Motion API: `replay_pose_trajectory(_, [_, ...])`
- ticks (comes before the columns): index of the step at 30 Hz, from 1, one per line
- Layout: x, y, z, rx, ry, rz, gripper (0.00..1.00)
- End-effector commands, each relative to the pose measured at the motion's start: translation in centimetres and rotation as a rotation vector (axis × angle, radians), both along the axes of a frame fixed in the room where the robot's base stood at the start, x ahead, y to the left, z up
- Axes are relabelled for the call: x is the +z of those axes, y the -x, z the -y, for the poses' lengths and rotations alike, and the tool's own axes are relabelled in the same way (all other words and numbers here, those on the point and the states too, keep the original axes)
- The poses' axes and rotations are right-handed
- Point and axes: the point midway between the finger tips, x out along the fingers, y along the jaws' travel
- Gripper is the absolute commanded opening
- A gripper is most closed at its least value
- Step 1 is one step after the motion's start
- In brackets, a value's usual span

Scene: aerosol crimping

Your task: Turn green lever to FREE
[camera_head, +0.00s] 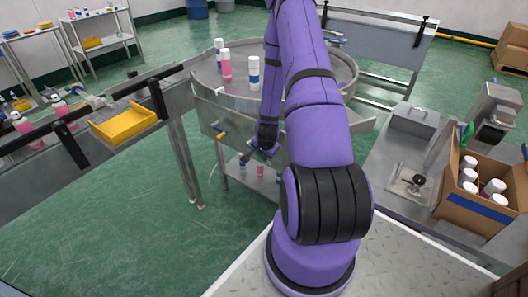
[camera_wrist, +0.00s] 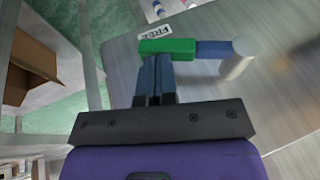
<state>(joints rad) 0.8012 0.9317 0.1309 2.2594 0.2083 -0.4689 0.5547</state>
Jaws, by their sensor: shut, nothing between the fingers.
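The green lever (camera_wrist: 167,47) shows in the wrist view, with a green grip at the left, a blue section (camera_wrist: 213,48) and a round metal pivot (camera_wrist: 238,60) at the right. A label reading FREE (camera_wrist: 155,33) is on the metal panel just beyond the green grip. My gripper (camera_wrist: 155,62) is shut and empty, its fingertips right at the near side of the green grip; I cannot tell whether they touch it. In the head view my gripper (camera_head: 258,155) is low beside the round table, and I cannot make out the lever there.
The round metal table (camera_head: 205,72) carries several bottles (camera_head: 226,64). A conveyor with a yellow tray (camera_head: 125,124) stands at left. At right, a bench holds a cardboard box (camera_head: 478,210) of white-capped cans. Green floor lies open at lower left.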

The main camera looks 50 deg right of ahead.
Motion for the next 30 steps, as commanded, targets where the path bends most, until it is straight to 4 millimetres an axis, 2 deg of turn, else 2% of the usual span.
replay_pose_trajectory(17, [-3.2, -0.3, 0.0, -0.008, -0.033, 0.357, 0.0])
replay_pose_trajectory(30, [-5.8, -2.4, -0.2, -0.001, -0.059, 0.736, 0.0])
